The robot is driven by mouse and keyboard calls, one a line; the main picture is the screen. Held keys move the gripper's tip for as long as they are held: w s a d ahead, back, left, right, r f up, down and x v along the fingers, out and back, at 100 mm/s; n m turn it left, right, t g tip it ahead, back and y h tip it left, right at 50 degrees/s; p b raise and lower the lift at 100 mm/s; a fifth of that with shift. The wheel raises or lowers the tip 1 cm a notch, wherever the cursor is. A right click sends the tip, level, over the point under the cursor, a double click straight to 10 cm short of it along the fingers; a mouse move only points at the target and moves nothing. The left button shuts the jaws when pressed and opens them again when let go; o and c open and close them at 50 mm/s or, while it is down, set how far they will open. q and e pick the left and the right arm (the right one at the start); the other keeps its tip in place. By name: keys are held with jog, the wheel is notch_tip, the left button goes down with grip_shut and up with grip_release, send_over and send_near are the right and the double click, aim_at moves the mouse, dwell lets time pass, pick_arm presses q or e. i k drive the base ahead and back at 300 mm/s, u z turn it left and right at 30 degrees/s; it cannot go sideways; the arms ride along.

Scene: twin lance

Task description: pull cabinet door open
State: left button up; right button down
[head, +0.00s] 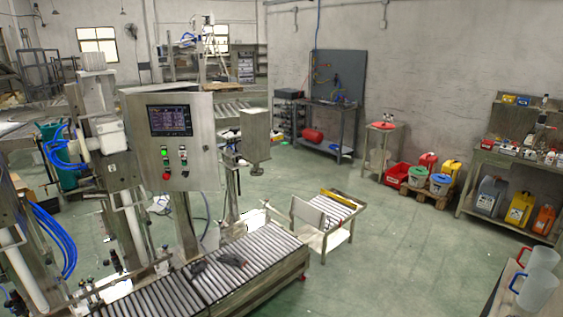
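A grey metal control cabinet (205,160) stands at the left on a post above the roller conveyor. Its front panel carries a dark screen (170,120), a green button, a red button and small switches. The front looks flat against the box; I cannot tell whether this panel is the door, and I make out no handle. No other cabinet door is clear in the head view. Neither of my grippers can be made out in this view, and no arm of mine is seen touching the cabinet.
A roller conveyor (200,290) runs below the cabinet, with dark tool-like items (231,259) on it. Pipes and blue hoses (60,240) crowd the left. A metal cart (325,220) stands right of the conveyor. Green floor (400,250) is open to the right. Clear jugs (538,290) stand at lower right.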

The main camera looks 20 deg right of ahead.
aim_at(202, 169)
jog(key=z, duration=0.55)
jog(key=i, duration=0.9)
jog(key=z, duration=0.3)
jog(key=i, duration=0.95)
jog(key=u, duration=0.85)
jog(key=i, duration=1)
jog(key=u, duration=0.7)
